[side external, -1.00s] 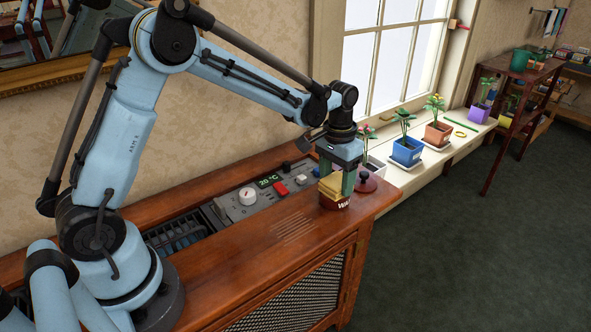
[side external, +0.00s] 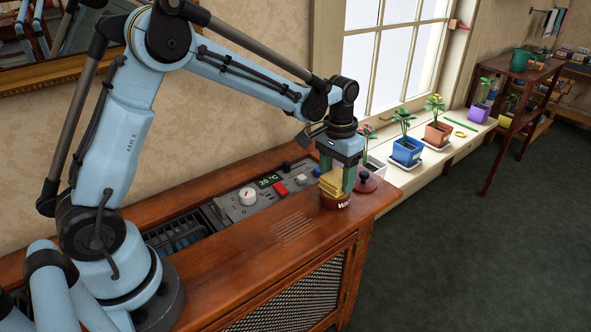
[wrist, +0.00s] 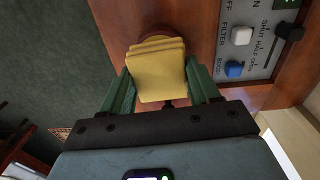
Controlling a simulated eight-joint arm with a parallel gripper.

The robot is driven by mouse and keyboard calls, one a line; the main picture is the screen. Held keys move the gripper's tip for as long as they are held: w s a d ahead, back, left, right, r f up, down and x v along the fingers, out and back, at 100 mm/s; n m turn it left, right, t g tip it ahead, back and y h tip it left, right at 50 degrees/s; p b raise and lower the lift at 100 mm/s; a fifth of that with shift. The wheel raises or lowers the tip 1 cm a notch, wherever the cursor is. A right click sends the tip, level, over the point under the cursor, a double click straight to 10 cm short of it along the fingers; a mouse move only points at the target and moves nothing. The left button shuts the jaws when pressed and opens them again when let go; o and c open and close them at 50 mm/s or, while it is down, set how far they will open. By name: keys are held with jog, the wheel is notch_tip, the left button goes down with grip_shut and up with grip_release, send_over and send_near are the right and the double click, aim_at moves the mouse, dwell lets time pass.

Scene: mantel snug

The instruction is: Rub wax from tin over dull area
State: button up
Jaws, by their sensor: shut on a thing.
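A folded yellow cloth (side external: 333,184) is held between the green fingers of my gripper (side external: 337,184). The cloth also fills the middle of the wrist view (wrist: 158,72), between the two fingers (wrist: 160,92). Directly below it stands the dark red wax tin (side external: 336,201) with a white label, on the wooden cabinet top. The cloth is at the tin's mouth; I cannot tell whether it touches the wax, which is hidden. A dull patch (side external: 293,229) of pale streaks shows on the cabinet top, left of the tin.
A control panel (side external: 262,197) with a white dial, red switch and display is set into the cabinet (side external: 240,246) behind the dull patch. Potted plants, including one in a blue pot (side external: 407,152), line the windowsill. The front part of the cabinet top is clear.

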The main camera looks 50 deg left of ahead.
aim_at(336, 176)
jog(key=shift+r, duration=2.95)
